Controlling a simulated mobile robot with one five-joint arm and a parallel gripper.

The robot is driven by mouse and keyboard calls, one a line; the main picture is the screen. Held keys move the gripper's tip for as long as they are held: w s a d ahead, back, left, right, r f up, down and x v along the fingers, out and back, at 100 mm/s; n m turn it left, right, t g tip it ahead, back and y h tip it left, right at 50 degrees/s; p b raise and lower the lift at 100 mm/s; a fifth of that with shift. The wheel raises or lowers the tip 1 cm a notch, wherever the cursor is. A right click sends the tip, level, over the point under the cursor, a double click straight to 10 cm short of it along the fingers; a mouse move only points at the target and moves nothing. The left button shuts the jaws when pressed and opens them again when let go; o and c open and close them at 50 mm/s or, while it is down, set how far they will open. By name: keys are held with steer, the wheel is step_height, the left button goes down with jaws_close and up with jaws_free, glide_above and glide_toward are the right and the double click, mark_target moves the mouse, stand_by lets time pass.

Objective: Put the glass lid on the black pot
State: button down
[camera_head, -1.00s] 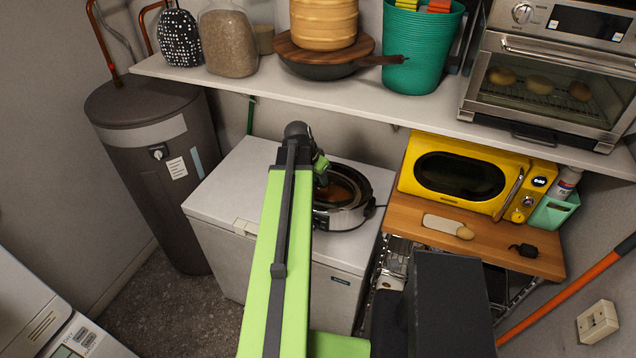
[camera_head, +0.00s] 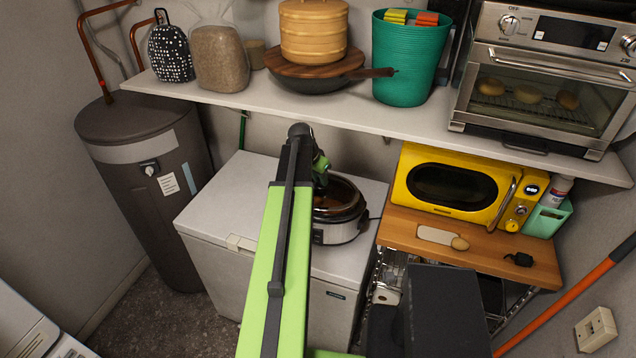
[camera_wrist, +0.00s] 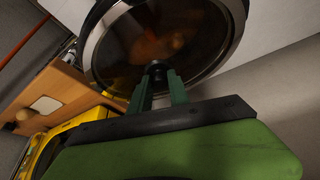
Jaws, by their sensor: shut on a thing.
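The black pot (camera_head: 334,234) is a silver-sided cooker with a dark rim, on the white chest at the centre of the head view. The glass lid (camera_wrist: 125,50) fills the top of the wrist view, with brown contents showing through it. My gripper (camera_wrist: 158,82) is shut on the lid's small black knob. In the head view the lid (camera_head: 345,194) is over the pot's opening; my arm hides its left part. I cannot tell whether the rim touches the pot all round.
The white chest (camera_head: 215,205) has clear top space left of the pot. A yellow microwave (camera_head: 450,185) stands on a wooden board to the right. A grey tank (camera_head: 150,215) stands left.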

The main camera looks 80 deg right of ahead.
steer(key=shift+f, duration=0.15)
steer(key=shift+s+f+b, duration=0.15)
steer(key=shift+f+b, duration=0.1)
steer(key=shift+b, duration=0.15)
steer(key=shift+f, duration=0.2)
stand_by(1.0)
steer(key=shift+f+b, duration=0.3)
steer(key=shift+b, duration=0.2)
steer(key=c, duration=1.1)
jaws_free()
steer(key=shift+c, duration=0.2)
